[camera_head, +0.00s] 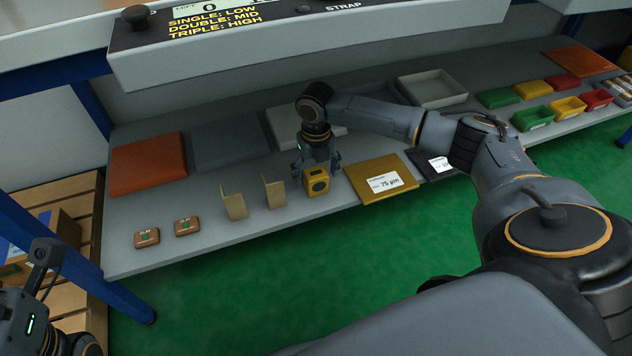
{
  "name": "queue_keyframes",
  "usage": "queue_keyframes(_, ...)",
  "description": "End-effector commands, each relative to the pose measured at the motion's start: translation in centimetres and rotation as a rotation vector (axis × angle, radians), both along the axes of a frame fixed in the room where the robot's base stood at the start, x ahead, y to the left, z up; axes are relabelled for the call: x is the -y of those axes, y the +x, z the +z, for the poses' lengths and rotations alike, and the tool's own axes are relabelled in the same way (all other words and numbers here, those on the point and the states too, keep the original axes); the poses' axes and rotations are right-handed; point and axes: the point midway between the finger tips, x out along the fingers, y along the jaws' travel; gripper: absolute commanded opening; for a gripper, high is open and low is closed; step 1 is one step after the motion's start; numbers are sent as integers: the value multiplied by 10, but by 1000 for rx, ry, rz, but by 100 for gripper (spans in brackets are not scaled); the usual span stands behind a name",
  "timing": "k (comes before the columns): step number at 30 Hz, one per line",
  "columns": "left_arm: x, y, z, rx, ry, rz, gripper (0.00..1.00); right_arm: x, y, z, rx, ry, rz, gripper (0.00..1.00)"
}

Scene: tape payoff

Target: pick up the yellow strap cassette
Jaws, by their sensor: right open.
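The yellow strap cassette (316,182) is a small boxy block with a dark round spot on its front. It stands on the grey shelf (210,253) near the front edge. My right gripper (316,172) points down over it, open, with its fingers at the cassette's upper sides. I cannot tell whether the fingers touch it. My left gripper (42,268) is at the lower left, away from the shelf, and its fingers are only partly clear.
Two tan angled brackets (234,205) stand left of the cassette, with small brown blocks (147,238) further left. A yellow labelled plate (360,187) lies close on the right. Orange and grey panels (148,170) lie behind. A console (300,48) overhangs the shelf.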

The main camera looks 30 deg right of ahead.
Motion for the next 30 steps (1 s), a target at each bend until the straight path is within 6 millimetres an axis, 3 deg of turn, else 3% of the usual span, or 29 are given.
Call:
queue_keyframes(10,1,0,2,11,2,0,67,0,0,-6,0,0,0,77)
queue_keyframes(18,1,1,2,10,2,0,67,0,0,-6,0,0,0,22)
queue_keyframes(20,1,0,2,10,2,0,67,0,0,-6,1,0,0,13)
queue_keyframes(30,1,0,5,13,0,0,67,0,0,-2,1,0,0,12)
